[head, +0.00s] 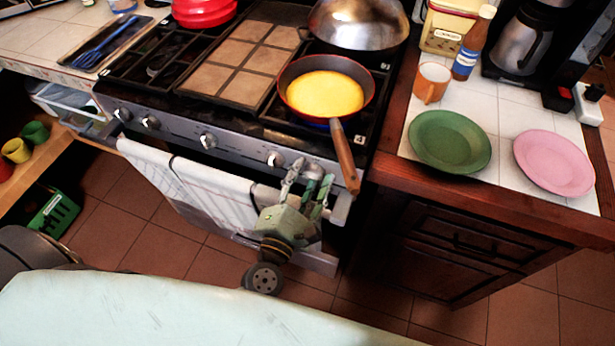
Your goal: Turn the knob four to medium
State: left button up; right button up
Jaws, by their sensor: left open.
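The stove front (240,150) carries a row of several round knobs. The rightmost knob (316,171) appears as a grey shape between the fingers of my left gripper (312,175). The fingers are open, one on each side of it, and partly hide it; I cannot tell whether they touch it. Its pointer setting is not readable. Another knob (275,158) sits just left of the gripper. A small label "4" (360,140) marks the front right burner, where a frying pan (324,94) holds something yellow. My right gripper is not in view.
The pan's wooden handle (344,157) sticks out over the front edge, close to the right of my left gripper. White towels (190,190) hang on the oven handle below. A green plate (449,141) and pink plate (553,162) lie on the right counter.

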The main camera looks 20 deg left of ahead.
pick_arm(q)
jog(key=shift+s+f, duration=0.1)
jog(key=shift+s, duration=0.3)
jog(key=s, duration=1.1)
jog(key=shift+s+a, duration=0.15)
jog(key=shift+a, duration=0.05)
jog(key=s+f+m+g+h, duration=0.15)
jog(key=f+m+g, duration=0.25)
jog(key=f+m, duration=0.75)
jog(key=s+f+m+g+h, duration=0.1)
jog(key=s+f+m+g, duration=0.3)
jog(key=f, duration=1.5)
jog(key=s+a+f+m+g+y, duration=0.1)
jog(key=s+a+f+m+g, duration=0.3)
jog(key=s+f+m, duration=0.3)
jog(key=s+a+f+m+g+y, duration=0.2)
jog(key=s+a+f+m+g, duration=0.3)
jog(key=s+f, duration=0.8)
jog(key=shift+m, duration=0.85)
